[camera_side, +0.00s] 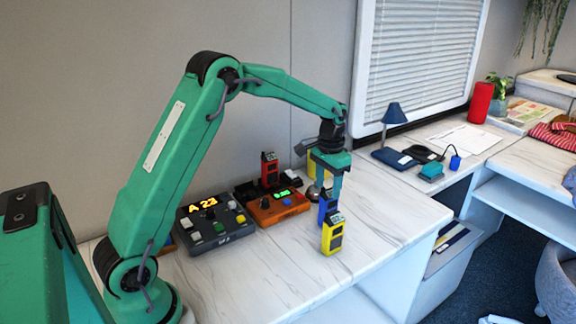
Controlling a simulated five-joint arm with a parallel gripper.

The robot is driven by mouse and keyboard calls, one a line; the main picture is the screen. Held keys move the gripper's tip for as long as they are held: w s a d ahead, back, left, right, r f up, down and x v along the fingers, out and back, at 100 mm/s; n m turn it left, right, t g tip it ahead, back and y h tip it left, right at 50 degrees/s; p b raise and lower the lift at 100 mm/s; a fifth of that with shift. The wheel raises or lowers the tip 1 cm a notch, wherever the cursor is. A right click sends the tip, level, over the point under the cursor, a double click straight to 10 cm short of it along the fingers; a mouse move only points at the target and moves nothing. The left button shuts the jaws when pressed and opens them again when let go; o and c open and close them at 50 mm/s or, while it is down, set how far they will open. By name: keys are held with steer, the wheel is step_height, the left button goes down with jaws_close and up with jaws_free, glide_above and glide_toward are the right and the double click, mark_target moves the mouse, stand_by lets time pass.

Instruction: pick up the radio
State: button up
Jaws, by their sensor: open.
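Several small handheld radios stand on the white marble-look counter (375,238). A yellow radio (333,236) with a dark face stands upright nearest the camera. A blue radio (325,208) is just behind it, partly hidden by the yellow one and my gripper. A red radio (270,170) stands farther left, behind an orange console. My gripper (328,190) points down and is open, with its fingers close to the top of the blue radio. I cannot tell whether they touch it. A yellow patch beside my gripper is too covered to identify.
A dark console (216,224) with a lit display and an orange console (272,208) stand left of the radios. A silver dome (314,193) is close behind my gripper. The counter's front right is clear. A blue lamp (393,120) stands farther back.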

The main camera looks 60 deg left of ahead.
mark_target(328, 195)
steer(key=shift+f, duration=0.7)
steer(key=shift+f, duration=0.1)
steer(key=shift+d+f, duration=0.15)
steer(key=shift+f, duration=2.35)
steer(key=shift+c, duration=0.4)
jaws_close()
